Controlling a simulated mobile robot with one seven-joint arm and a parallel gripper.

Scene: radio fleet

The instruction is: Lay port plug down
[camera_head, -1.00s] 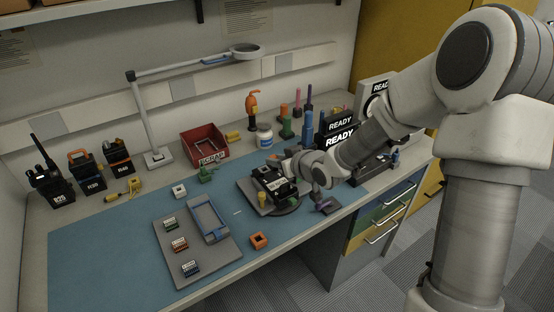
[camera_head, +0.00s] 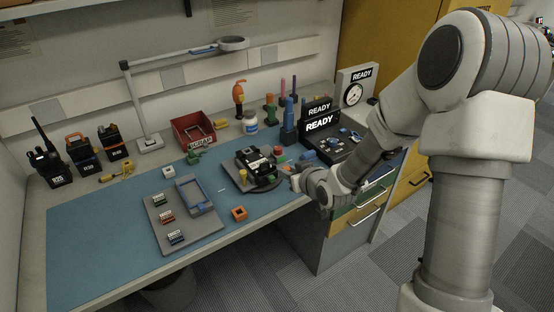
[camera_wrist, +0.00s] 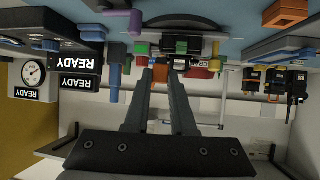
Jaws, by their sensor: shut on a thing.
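My gripper (camera_head: 284,170) is at the right of the black radio (camera_head: 256,162), over the front part of the blue mat, its fingers pointing left. In the wrist view, which is upside down, the fingers (camera_wrist: 167,72) are close together with a small orange-brown piece (camera_wrist: 160,73) between their tips, likely the port plug. It is largely hidden in the head view. The radio sits in a dark fixture on a grey plate (camera_head: 238,173) and also shows beyond the fingertips in the wrist view (camera_wrist: 182,45).
A grey tray (camera_head: 205,226) with several small modules lies left of the radio. An orange square ring (camera_head: 239,213) lies in front. A red scrap bin (camera_head: 192,130) and READY boxes (camera_head: 320,123) stand behind. A purple piece (camera_wrist: 135,22) shows beside my fingers.

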